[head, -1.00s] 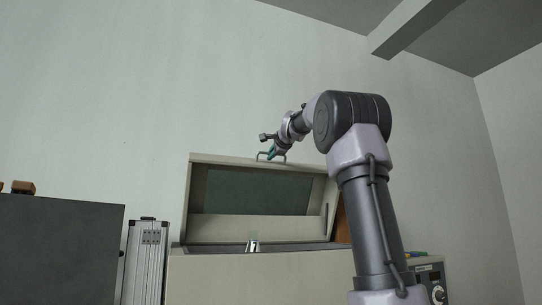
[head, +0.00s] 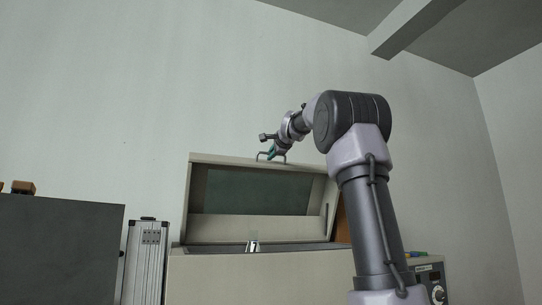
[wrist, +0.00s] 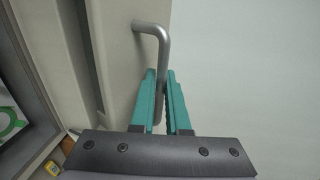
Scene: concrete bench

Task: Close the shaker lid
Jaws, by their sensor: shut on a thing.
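The shaker (head: 200,280) is a beige box. Its lid (head: 203,163) stands raised and tilted open, with a dark window (head: 258,192) in it. A metal handle (head: 262,155) is fixed at the lid's top edge; in the wrist view the handle (wrist: 163,42) is a bent grey bar on the beige lid (wrist: 118,50). My gripper (head: 271,152) is at the handle. In the wrist view its teal fingers (wrist: 162,92) are closed around the bar. The inside is mostly hidden.
A silver case (head: 146,262) stands left of the shaker, beside a dark grey panel (head: 60,245). A device with a dial (head: 437,292) is at the right. Bare wall (head: 120,80) lies behind, and a beam (head: 415,25) crosses the upper right.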

